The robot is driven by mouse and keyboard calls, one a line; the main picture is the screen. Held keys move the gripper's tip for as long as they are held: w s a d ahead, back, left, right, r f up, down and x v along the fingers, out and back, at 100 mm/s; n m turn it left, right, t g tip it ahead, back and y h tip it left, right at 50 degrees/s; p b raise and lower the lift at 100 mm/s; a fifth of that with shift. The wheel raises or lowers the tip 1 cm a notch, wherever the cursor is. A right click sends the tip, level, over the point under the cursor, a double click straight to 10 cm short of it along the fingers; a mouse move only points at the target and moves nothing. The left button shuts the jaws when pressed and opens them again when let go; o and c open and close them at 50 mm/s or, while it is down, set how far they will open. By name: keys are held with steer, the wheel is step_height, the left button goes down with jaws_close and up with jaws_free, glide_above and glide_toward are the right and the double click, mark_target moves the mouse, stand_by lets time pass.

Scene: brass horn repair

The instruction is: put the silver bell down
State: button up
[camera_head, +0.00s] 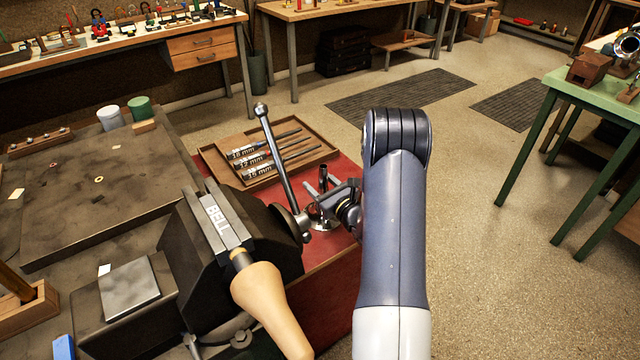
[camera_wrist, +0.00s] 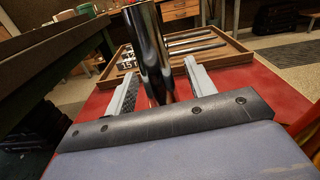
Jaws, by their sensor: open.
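The silver bell (camera_head: 322,222) stands upright on the red surface (camera_head: 336,247), just right of the vise, and my gripper partly hides it. In the wrist view the shiny bell (camera_wrist: 148,45) rises between my gripper's fingers, its upper end cut off by the picture's edge. My gripper (camera_wrist: 160,70) is open, with one finger on each side of the bell. Whether a finger touches it, I cannot tell. In the head view my gripper (camera_head: 322,192) is small and low at the bell.
A wooden tray (camera_head: 206,158) with labelled rods lies behind the bell. A dark vise (camera_head: 262,235) with a tall lever (camera_head: 275,150) and a tan mandrel (camera_head: 268,295) stands close on the left. Open floor (camera_head: 470,230) lies to the right, before a green table (camera_head: 575,80).

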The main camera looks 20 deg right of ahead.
mark_target(326, 179)
steer(key=s+d+b, duration=0.1)
steer(key=s+d, duration=0.1)
steer(key=s, duration=0.9)
steer(key=shift+s+d+b, duration=0.15)
steer(key=shift+s+b, duration=0.25)
steer(key=w, duration=0.4)
steer(key=w+a+p, duration=0.1)
steer(key=w, duration=0.3)
steer(key=w+a+p, duration=0.1)
steer(key=w, duration=0.2)
steer(key=shift+w+a, duration=0.25)
steer(key=shift+w, duration=0.15)
steer(key=shift+w+r, duration=0.1)
steer(key=shift+r, duration=0.2)
steer(key=shift+d+r, duration=0.1)
steer(key=shift+r, duration=1.4)
